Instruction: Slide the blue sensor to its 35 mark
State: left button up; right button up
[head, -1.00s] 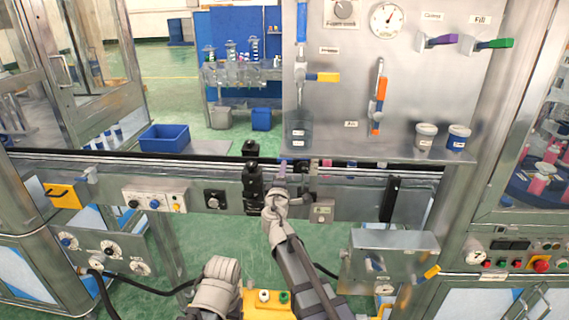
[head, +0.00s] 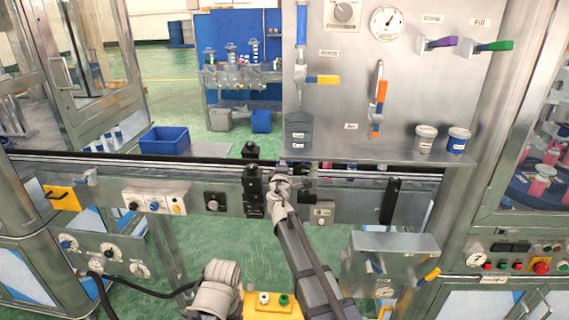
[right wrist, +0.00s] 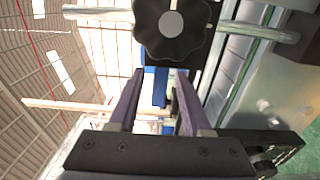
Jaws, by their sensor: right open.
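In the right wrist view, my right gripper (right wrist: 159,82) is open, with its two purple fingers apart. A blue block (right wrist: 155,88), which looks like the blue sensor, shows between the fingers below a black lobed knob (right wrist: 172,22). I cannot tell whether the fingers touch it. In the head view, my right wrist is at the front conveyor rail, just right of a black bracket (head: 253,190); it hides the sensor and the fingertips. The 35 mark cannot be read in either view. My left gripper is not in view.
The conveyor rail (head: 110,165) runs across the front, with black clamps (head: 391,200) and a small grey box (head: 321,212) close to my right wrist. A blue bin (head: 164,139) stands behind the rail at left. A steel panel with valves (head: 345,60) rises behind.

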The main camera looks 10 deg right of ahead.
grip_shut()
dwell(0.3)
dwell(1.1)
